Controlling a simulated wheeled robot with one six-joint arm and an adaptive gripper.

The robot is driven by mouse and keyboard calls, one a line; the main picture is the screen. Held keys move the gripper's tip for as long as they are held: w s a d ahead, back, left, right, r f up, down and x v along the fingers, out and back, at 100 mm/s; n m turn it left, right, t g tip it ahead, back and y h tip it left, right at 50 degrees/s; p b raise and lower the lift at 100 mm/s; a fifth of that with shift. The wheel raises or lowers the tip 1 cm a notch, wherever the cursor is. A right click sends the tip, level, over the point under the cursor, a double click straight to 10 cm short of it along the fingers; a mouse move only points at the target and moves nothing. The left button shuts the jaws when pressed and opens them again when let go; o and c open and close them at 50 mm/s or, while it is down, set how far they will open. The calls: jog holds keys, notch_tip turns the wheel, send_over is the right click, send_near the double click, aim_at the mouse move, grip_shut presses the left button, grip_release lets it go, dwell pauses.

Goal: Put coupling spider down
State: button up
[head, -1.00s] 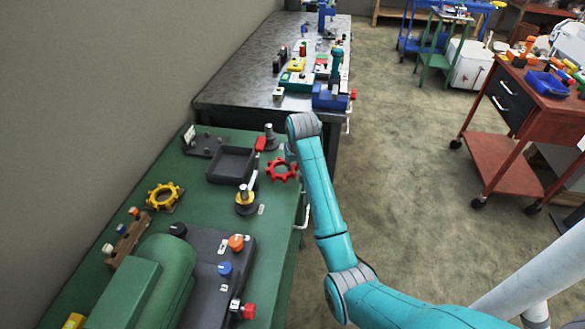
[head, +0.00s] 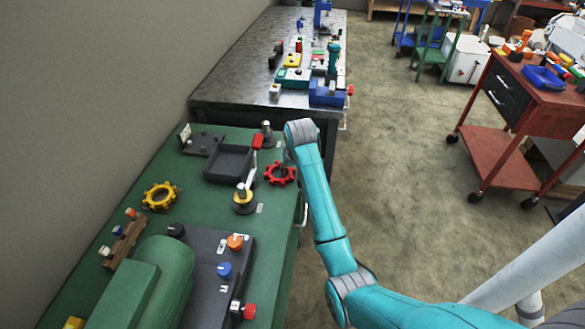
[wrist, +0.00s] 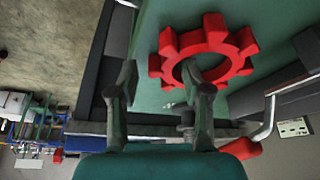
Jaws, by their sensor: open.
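The red coupling spider (head: 280,174), a toothed ring, lies at the right edge of the green bench (head: 222,208), beside the lever with a red handle (head: 258,142). In the wrist view the red spider (wrist: 238,42) shows against green bench surface. My gripper (wrist: 158,70) is open. Its right finger overlaps the spider's lower left part in the picture; its left finger is clear of it. Contact cannot be told. In the head view the fingers are largely hidden by my wrist. A yellow toothed ring (head: 148,198) of similar shape lies farther left on the bench.
A dark tray (head: 228,164) stands left of the spider. A yellow-based post (head: 244,203) and a grey control panel (head: 206,245) stand nearer. A metal workbench (head: 221,94) is behind. Bare green surface lies between the yellow ring and the tray.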

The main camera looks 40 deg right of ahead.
jog(key=v, duration=1.2)
dwell(0.4)
